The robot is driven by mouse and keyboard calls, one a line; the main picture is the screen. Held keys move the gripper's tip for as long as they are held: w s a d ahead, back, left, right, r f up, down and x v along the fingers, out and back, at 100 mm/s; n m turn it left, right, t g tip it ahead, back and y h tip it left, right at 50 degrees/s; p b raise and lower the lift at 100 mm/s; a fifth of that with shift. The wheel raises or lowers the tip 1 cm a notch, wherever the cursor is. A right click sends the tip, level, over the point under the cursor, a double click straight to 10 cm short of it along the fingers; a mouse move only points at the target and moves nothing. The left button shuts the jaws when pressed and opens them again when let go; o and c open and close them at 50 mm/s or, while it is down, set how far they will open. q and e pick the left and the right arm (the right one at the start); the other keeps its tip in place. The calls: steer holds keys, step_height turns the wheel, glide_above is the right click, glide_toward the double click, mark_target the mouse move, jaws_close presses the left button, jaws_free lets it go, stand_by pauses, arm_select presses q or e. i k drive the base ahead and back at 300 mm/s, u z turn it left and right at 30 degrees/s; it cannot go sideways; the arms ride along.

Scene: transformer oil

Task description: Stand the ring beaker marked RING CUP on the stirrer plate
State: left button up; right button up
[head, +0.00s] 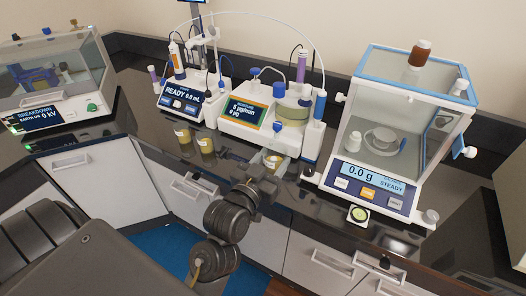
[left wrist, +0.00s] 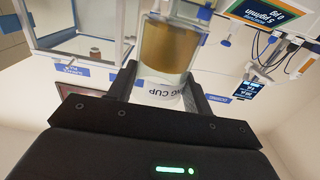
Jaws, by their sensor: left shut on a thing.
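The beaker (head: 273,161) holds amber liquid and is gripped in front of the middle instrument. In the left wrist view the beaker (left wrist: 166,52) shows between the fingers, with "CUP" and part of the preceding word readable on its white label. My left gripper (head: 268,172) is shut on it; in the left wrist view the gripper's fingers (left wrist: 161,92) lie on both sides of it. The titrator (head: 186,98) reading "READY 0.0 mL" stands at the back left; I cannot clearly make out a stirrer plate on it. My right gripper is not in view.
Two more amber beakers (head: 183,133) (head: 205,143) stand on the dark bench before the titrator. The middle instrument (head: 257,115) has a jar of liquid. A glass balance (head: 390,130) stands right, a breakdown tester (head: 50,85) left. Dark bench between tester and beakers is clear.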

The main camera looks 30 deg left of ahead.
mark_target(208, 83)
steer(key=z, duration=3.2)
steer(key=k, duration=2.6)
steer(key=u, duration=2)
